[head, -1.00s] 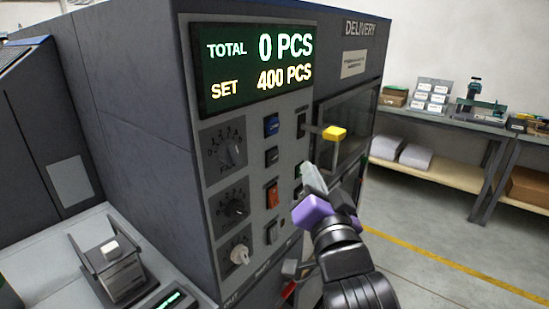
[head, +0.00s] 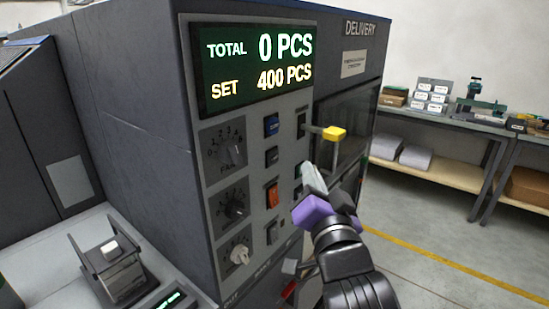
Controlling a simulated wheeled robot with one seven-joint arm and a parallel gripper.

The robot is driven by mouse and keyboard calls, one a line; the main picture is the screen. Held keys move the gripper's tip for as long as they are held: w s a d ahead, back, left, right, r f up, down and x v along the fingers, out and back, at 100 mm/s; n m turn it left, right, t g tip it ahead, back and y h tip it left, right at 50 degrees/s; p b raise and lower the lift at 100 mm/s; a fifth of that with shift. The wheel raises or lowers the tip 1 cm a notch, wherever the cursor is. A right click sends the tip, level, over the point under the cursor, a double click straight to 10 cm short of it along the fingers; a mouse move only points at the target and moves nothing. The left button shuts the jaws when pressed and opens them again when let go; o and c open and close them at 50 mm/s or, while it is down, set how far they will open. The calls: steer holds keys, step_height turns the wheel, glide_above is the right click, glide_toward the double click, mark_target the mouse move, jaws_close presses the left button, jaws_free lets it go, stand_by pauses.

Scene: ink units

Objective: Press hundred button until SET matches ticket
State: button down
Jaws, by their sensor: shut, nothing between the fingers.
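The display (head: 256,66) on the machine's front reads TOTAL 0 PCS and SET 400 PCS. Below it is the control panel with a blue button (head: 271,125), a dark button (head: 271,157), an orange rocker (head: 272,195) and more dark buttons, one of them at the lower right (head: 272,232). Button labels are too small to read, so I cannot tell which is the hundred button. My gripper (head: 308,172), with a purple part behind its light fingers, is shut and empty at the panel's right column. It hides part of that column; contact is unclear. No ticket is recognisable.
Three dials (head: 235,210) line the panel's left side. A yellow-topped handle (head: 334,133) sticks out just above my gripper, by the dark delivery window (head: 347,125). A bench (head: 440,115) with boxes stands at the back right. The floor on the right is clear.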

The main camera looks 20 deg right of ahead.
mark_target(273, 157)
stand_by(0.4)
steer(key=shift+s+d+r+n+g+p, duration=0.15)
steer(key=shift+s+d+n+p, duration=0.3)
steer(key=shift+n+p, duration=1.95)
steer(key=shift+s+d+f+n+g+p, duration=0.1)
steer(key=shift+s+d+n+p, duration=0.35)
steer(key=shift+n+p, duration=1.9)
steer(key=shift+s+d+r+n+g+p, duration=0.15)
steer(key=shift+s+n+p, duration=0.7)
steer(key=shift+n, duration=2.9)
steer(key=shift+w+f, duration=0.1)
steer(key=shift+w, duration=0.1)
steer(key=w+a+b, duration=0.3)
steer(key=w+a, duration=0.2)
steer(key=w, duration=0.2)
steer(key=shift+w+a, duration=0.15)
steer(key=shift+w, duration=0.05)
